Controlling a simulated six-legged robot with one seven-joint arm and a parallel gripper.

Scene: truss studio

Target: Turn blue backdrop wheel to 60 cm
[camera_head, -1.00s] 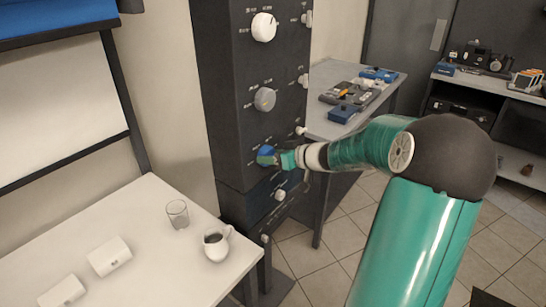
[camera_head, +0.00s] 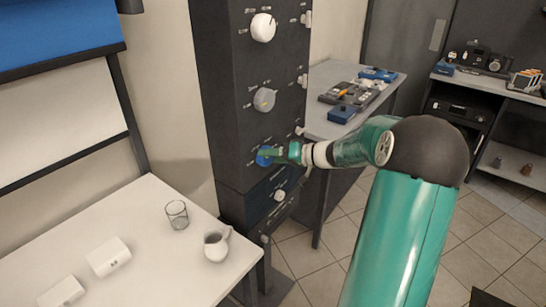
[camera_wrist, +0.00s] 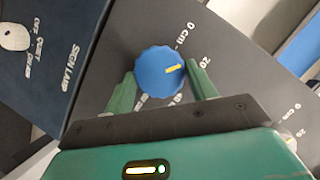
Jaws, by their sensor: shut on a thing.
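The blue backdrop wheel (camera_wrist: 158,72) sits on the dark panel, with my gripper (camera_wrist: 163,76) shut on it, one green finger on each side. Its yellow pointer points close to the 20 mark in the wrist view. The marks 0 cm and 20 are readable; the higher marks are partly hidden by my fingers. In the head view the wheel (camera_head: 263,159) shows partly behind my gripper (camera_head: 272,154). The blue backdrop (camera_head: 60,32) hangs at upper left, its lower edge over the top of the white screen.
A white knob (camera_head: 263,27) and a grey knob (camera_head: 265,99) sit above on the dark column (camera_head: 228,95). A sign lamp knob (camera_wrist: 14,36) is beside the wheel panel. A white table (camera_head: 150,220) at left holds a glass (camera_head: 177,215) and a jug (camera_head: 217,244).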

